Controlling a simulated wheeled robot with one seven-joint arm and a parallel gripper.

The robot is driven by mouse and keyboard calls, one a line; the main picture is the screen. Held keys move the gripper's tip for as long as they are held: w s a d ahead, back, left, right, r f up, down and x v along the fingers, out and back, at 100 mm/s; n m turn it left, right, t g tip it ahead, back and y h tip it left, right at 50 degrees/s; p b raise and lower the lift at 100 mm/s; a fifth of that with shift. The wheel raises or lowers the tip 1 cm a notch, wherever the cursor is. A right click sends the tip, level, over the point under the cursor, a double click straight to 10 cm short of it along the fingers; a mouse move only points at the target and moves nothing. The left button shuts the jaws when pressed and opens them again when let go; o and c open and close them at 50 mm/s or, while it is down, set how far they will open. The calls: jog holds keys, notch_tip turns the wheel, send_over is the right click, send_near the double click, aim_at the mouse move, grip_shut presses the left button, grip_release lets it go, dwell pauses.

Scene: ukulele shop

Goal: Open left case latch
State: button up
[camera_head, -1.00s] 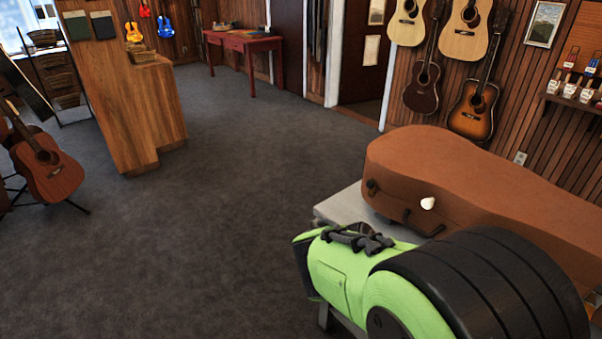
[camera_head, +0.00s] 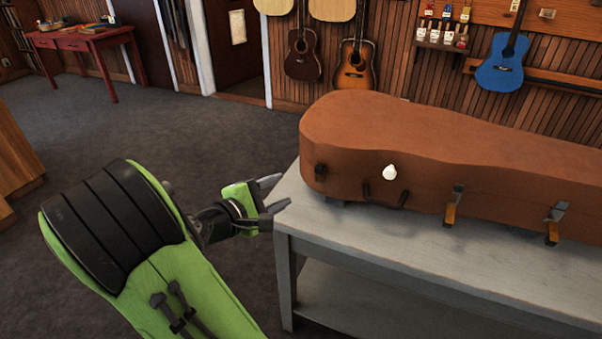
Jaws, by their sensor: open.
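A brown guitar case (camera_head: 430,140) lies on a grey table (camera_head: 400,248), its front side facing me. The lid looks down. My gripper (camera_head: 279,193) is open and empty, left of the case by the table's left corner, its fingers pointing right. It is apart from the left latch.
A small white shape (camera_head: 389,172) shows in front of the case above the handle. The table has a lower shelf (camera_head: 380,305). Open carpet (camera_head: 150,130) lies to the left. Guitars (camera_head: 355,66) hang on the far wall, and a red desk (camera_head: 85,40) stands far left.

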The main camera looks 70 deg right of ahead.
aim_at(317, 171)
jog(key=b+x, duration=0.2)
jog(key=x, duration=1.1)
jog(key=shift+s+d+f+b, duration=0.1)
jog(key=shift+d+f+b, duration=0.05)
jog(key=shift+d+b, duration=0.2)
jog(key=shift+c, duration=0.3)
grip_shut()
